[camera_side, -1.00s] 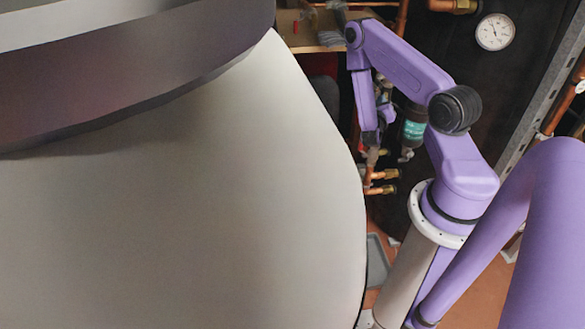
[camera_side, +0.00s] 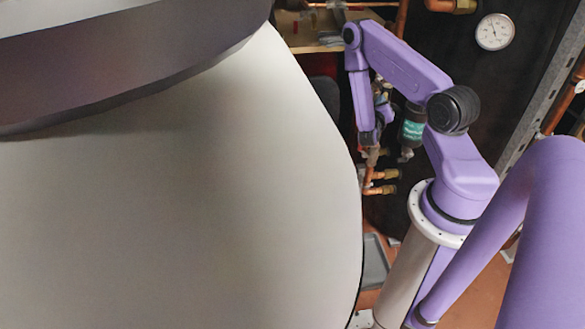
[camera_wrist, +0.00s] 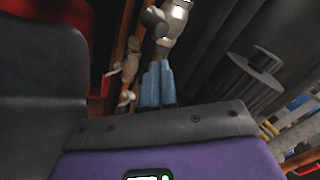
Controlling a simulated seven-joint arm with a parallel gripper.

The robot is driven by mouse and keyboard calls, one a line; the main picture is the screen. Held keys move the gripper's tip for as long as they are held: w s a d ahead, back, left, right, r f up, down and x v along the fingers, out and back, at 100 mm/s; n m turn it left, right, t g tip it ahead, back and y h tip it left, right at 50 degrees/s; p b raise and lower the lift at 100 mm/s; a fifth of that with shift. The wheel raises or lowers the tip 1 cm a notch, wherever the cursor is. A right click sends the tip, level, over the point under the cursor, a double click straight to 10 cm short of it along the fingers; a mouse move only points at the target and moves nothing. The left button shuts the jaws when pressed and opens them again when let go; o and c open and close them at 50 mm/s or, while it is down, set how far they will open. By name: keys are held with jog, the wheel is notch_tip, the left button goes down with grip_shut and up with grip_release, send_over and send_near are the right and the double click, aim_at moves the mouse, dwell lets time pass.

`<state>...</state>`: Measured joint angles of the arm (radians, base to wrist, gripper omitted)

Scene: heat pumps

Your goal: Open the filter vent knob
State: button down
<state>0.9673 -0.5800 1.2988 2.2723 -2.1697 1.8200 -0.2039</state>
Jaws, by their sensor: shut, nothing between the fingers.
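The filter is a dark canister with a green label (camera_side: 412,130) in the side view, right beside my hanging forearm. I cannot make out its vent knob for certain. In the wrist view, my gripper (camera_wrist: 157,72) shows as two light blue fingers set close together, shut and empty. Just beyond the fingertips is a pale metal fitting with a dark rounded part (camera_wrist: 155,20); I cannot tell whether the fingers touch it. A dark grey cylinder with a stepped end (camera_wrist: 252,78) lies to the right of the fingers. In the side view the fingertips are too small to make out.
Copper pipes with brass fittings (camera_side: 383,182) are below my wrist. A round gauge (camera_side: 495,32) is on the dark back wall. A large pale rounded body (camera_side: 200,200) blocks the left of the side view. More valve fittings (camera_wrist: 128,68) stand left of the fingers.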

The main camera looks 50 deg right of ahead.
jog(key=shift+w+d+f+m, duration=0.3)
jog(key=shift+w+f, duration=0.1)
jog(key=shift+w, duration=0.25)
jog(key=shift+w+d+f, duration=0.1)
jog(key=shift+w+f, duration=0.05)
jog(key=shift+f, duration=0.1)
jog(key=a, duration=0.6)
jog(key=shift+s+a+r, duration=0.15)
jog(key=shift+s+r, duration=0.15)
jog(key=shift+s, duration=0.1)
dwell(0.4)
